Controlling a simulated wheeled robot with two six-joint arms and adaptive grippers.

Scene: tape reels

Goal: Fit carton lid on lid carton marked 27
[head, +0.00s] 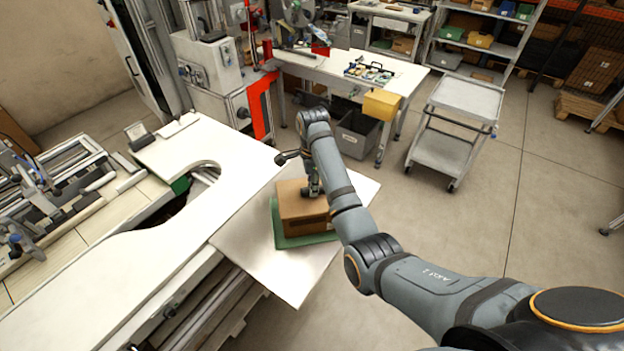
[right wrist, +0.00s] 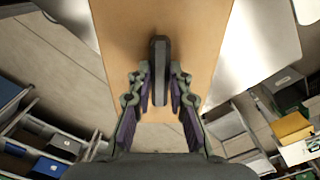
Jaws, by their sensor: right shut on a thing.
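A brown carton (head: 305,222) sits on a green mat (head: 290,241) on the bare metal table plate. Its top is a lighter brown lid (head: 290,187), which fills the middle of the right wrist view (right wrist: 120,40). A dark upright handle (right wrist: 159,60) stands on the lid. My right gripper (head: 312,190) is above the carton's top, and in the right wrist view its fingers (right wrist: 160,88) are shut on the handle from both sides. The lid looks level on or very close to the carton; I cannot tell whether it is fully seated. No number 27 is readable. My left gripper is out of view.
The metal plate (head: 262,262) has bare room around the mat. A white worktop (head: 150,225) with a curved cut-out adjoins it on the left. Beyond stand a bench with a yellow bin (head: 381,104) and a grey trolley (head: 455,125).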

